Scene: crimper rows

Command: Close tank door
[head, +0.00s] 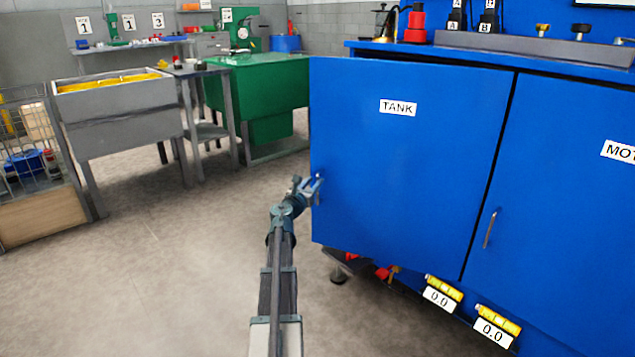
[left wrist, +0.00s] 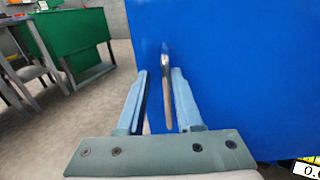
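The blue tank door (head: 410,145) carries a white TANK label and stands ajar. Its left edge sticks out past the cabinet's left end, with a dark gap along its right edge. My left gripper (head: 314,186) is at the door's lower left edge, at the handle. In the left wrist view the metal handle (left wrist: 168,95) lies between the two fingers (left wrist: 160,100), close to the right finger. A strip of blue door shows between the handle and the left finger, so the gripper looks open around the handle. My right gripper is out of view.
The neighbouring blue motor door (head: 560,190) has its own handle (head: 490,228) and looks shut. Yellow gauges (head: 444,289) sit below the doors. A green bench (head: 262,90) and grey bin (head: 118,110) stand at the left back. The floor (head: 180,250) left of the door is clear.

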